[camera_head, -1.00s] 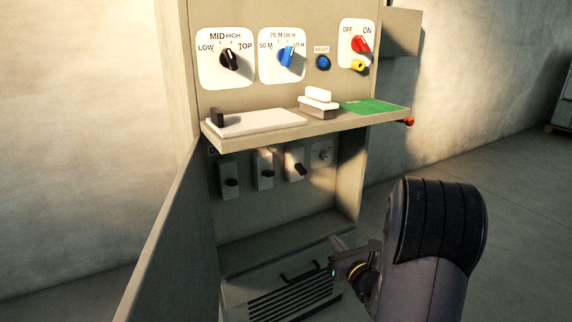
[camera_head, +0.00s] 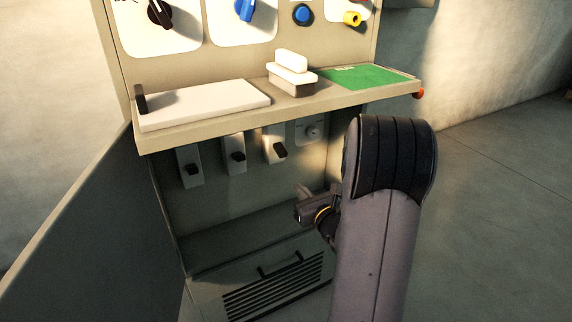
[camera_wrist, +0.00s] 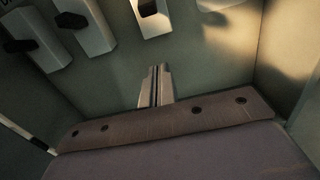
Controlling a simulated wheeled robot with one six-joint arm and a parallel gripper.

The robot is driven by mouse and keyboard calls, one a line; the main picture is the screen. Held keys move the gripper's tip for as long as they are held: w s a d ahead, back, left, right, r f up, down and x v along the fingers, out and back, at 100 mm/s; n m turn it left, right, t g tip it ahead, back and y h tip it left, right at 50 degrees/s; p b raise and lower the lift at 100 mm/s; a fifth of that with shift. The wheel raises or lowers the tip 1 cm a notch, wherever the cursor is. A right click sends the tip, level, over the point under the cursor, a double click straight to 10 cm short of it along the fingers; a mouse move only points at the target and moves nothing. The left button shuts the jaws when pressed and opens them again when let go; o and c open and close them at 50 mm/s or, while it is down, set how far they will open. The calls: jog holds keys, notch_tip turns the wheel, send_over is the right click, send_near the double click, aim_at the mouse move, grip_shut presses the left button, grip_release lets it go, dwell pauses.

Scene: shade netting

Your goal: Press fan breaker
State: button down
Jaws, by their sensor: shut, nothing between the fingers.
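Three white breakers with dark levers hang in a row on the back panel under the shelf: a left one (camera_head: 190,168), a middle one (camera_head: 235,155) and a right one (camera_head: 274,147). I cannot read which is the fan breaker. A round grey knob or button (camera_head: 313,132) on a pale plate is to their right. The breakers also show along the top of the wrist view, the right one (camera_wrist: 152,12) cut by the edge. My gripper (camera_wrist: 160,68) is shut and empty, below the breakers and apart from them. In the head view my arm partly hides it.
The shelf (camera_head: 150,146) juts out above the breakers, bearing a white board (camera_head: 205,103), a white-topped block (camera_head: 292,75) and a green sheet (camera_head: 365,77). An open door (camera_head: 75,225) stands at left. A vented box (camera_head: 270,285) lies below.

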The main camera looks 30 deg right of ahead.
aim_at(280, 150)
jog(key=w, duration=0.3)
jog(key=w+r+b, duration=0.1)
jog(key=w, duration=0.2)
jog(key=w+r, duration=0.1)
jog(key=w, duration=0.2)
jog(key=shift+w+a+r+b, duration=0.1)
jog(key=shift+a+r+b, duration=0.1)
jog(key=shift+b, duration=0.2)
jog(key=shift+s+r, duration=0.2)
jog(key=shift+r, duration=0.4)
jog(key=shift+r, duration=0.15)
jog(key=shift+s+r+g+p, duration=0.1)
jog(key=shift+g+p, duration=0.2)
jog(key=shift+p, duration=0.5)
